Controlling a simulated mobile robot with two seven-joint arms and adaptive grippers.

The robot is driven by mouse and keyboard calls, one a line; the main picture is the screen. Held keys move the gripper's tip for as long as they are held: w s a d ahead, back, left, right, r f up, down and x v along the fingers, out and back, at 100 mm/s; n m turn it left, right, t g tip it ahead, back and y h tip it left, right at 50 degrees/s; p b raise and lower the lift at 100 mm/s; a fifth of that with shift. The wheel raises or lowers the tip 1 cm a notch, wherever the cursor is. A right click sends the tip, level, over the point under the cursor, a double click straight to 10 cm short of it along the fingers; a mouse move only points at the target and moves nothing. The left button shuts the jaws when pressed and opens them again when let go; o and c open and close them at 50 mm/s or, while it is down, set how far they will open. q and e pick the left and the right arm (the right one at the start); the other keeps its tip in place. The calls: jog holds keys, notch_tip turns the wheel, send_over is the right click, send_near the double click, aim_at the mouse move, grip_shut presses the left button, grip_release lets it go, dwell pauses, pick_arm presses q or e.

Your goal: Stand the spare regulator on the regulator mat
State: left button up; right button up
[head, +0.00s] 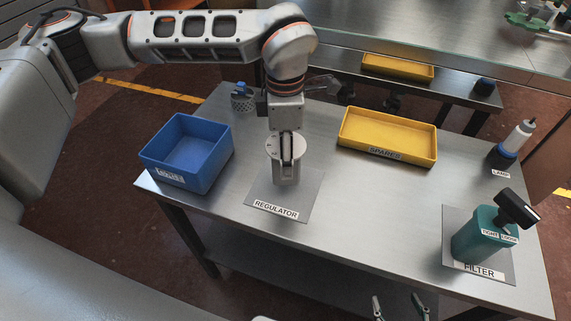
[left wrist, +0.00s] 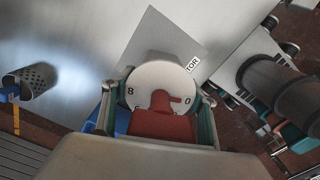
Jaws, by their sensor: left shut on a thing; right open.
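The spare regulator (head: 285,174) is a grey cylinder with a pale round dial top. My left gripper (head: 287,150) comes down on it from above and is shut on it. In the left wrist view the regulator's dial (left wrist: 145,80), marked 8 and 0 with a red pointer, lies between the fingers of my left gripper (left wrist: 158,105). The regulator looks upright over the back part of the grey regulator mat (head: 307,200); I cannot tell whether its base touches. The mat also shows in the left wrist view (left wrist: 160,40). My right gripper (head: 397,300) is open and empty at the bottom edge.
A blue bin (head: 187,150) stands left of the mat, a perforated cup (head: 242,102) behind it. A yellow spares tray (head: 388,137) lies at the back right. The table centre-right is clear.

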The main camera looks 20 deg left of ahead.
pick_arm(q)
jog(key=shift+f, duration=2)
jog(key=shift+f, duration=0.2)
jog(key=o, duration=1.8)
jog(key=shift+c, duration=0.2)
notch_tip(320, 180, up, 12)
jog(key=shift+r, duration=0.15)
jog(key=shift+s, duration=0.15)
